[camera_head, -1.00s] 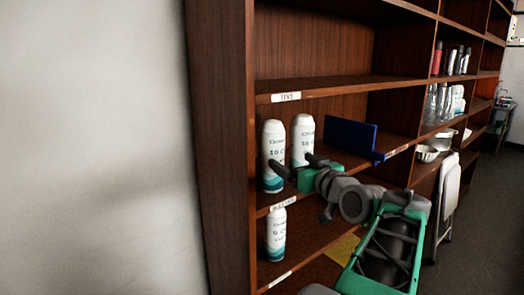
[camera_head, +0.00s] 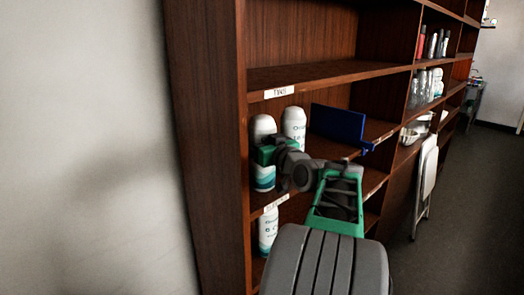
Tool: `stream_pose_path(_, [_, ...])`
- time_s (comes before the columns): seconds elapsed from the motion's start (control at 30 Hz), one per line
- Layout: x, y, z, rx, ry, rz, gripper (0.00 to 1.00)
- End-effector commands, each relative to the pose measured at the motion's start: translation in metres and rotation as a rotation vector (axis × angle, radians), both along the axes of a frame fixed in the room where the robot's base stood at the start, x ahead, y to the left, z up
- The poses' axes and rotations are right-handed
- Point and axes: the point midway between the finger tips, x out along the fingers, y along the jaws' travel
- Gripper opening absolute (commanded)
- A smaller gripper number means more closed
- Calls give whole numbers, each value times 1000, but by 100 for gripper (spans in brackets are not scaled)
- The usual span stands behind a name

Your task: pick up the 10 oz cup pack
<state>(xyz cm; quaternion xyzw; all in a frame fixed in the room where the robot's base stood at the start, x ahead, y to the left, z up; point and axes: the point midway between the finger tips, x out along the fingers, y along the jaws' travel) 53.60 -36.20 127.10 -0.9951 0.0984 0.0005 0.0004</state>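Two tall white cup packs with teal bottoms stand side by side on the middle shelf, a left pack (camera_head: 264,180) and a right pack (camera_head: 294,122). A similar pack (camera_head: 268,230) stands on the shelf below. Their size print is too small to read surely. My gripper (camera_head: 264,151), with a green body, is in front of the left pack and covers its middle. The right pack's lower part is hidden behind my wrist. The fingertips are not clearly visible, so I cannot tell whether they grip the pack.
A blue angled piece (camera_head: 338,124) lies to the right on the same shelf. The brown shelf unit's side panel (camera_head: 205,150) is close on the left. Bottles and bowls (camera_head: 413,133) fill farther bays. A white folding chair (camera_head: 425,175) leans at right; the floor (camera_head: 460,190) beyond is clear.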

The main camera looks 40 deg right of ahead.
Motion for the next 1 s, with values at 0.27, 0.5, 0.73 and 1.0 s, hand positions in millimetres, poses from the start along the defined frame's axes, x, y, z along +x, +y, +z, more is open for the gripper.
stream_pose_path(0.27, [0, 0, 0, 0, -1, 0, 84])
stream_pose_path(0.5, [0, 0, 0, 0, 0, 0, 64])
stream_pose_path(0.73, [0, 0, 0, 0, 0, 0, 45])
stream_pose_path(1.0, [0, 0, 0, 0, 0, 0, 23])
